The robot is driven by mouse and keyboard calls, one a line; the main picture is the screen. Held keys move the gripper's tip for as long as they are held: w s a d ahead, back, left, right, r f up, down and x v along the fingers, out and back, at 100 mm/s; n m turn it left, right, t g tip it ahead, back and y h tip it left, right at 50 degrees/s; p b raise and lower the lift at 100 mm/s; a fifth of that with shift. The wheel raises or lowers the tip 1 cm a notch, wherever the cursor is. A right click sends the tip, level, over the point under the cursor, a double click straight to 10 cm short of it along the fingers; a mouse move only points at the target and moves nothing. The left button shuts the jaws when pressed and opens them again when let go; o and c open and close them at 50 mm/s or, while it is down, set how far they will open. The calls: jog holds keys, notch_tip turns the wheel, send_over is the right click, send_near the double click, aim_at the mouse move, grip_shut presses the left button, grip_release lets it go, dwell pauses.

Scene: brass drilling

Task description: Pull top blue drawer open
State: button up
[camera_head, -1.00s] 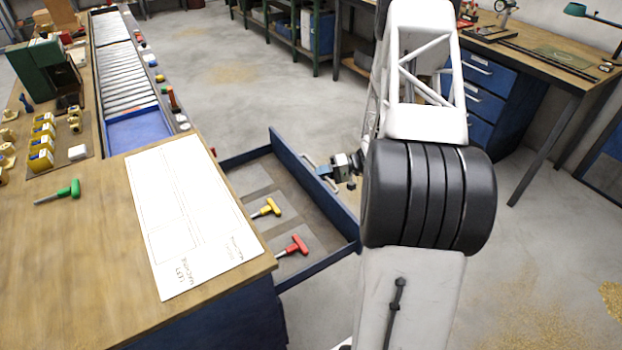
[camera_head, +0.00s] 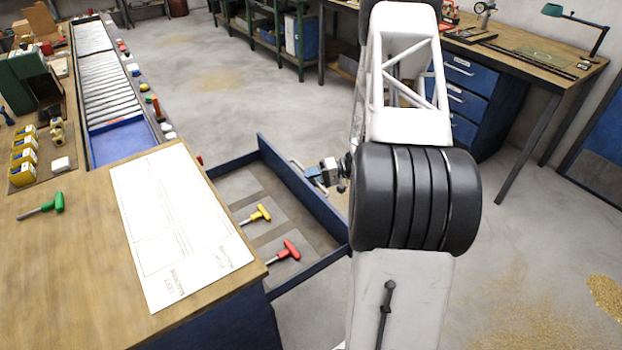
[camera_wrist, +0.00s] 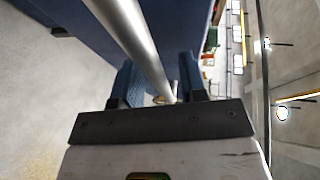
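The top blue drawer (camera_head: 303,192) under the wooden workbench stands pulled out, its inside plainly visible. A yellow-handled tool (camera_head: 258,214) and a red-handled tool (camera_head: 286,251) lie in it. My gripper (camera_head: 313,175) is at the outer side of the drawer front, beside the handle. In the wrist view the silver handle bar (camera_wrist: 135,40) runs between the two blue fingers of my gripper (camera_wrist: 160,85). The fingers are apart, with small light gaps showing beside the bar. Contact with the bar cannot be made out.
A paper sheet (camera_head: 178,225) and a green-handled tool (camera_head: 42,206) lie on the workbench (camera_head: 90,290). A roller conveyor (camera_head: 107,90) stands behind. Another bench with blue drawers (camera_head: 470,98) stands at the back right. The floor beyond the open drawer is free.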

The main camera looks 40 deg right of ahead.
jog(key=v, duration=0.7)
jog(key=shift+s+d, duration=0.15)
jog(key=shift+d, duration=0.2)
jog(key=shift+r, duration=0.1)
dwell(0.3)
jog(key=s+a+r+n+g+h, duration=0.1)
jog(key=s+a+r+g+h, duration=0.25)
jog(key=a+r, duration=0.85)
jog(key=s+a+r+n+g+h, duration=0.2)
jog(key=s+a+r+g, duration=0.15)
jog(key=a+r, duration=0.75)
jog(key=s+a+r+t+h, duration=0.1)
jog(key=s+a+r+h, duration=0.3)
jog(key=s+a+r, duration=0.3)
jog(key=s+a+r+t+h, duration=0.2)
jog(key=s+a+r+h, duration=0.3)
jog(key=s, duration=1.1)
jog(key=a+r, duration=0.1)
jog(key=a, duration=0.2)
jog(key=shift+s+r, duration=0.25)
jog(key=shift+r, duration=0.15)
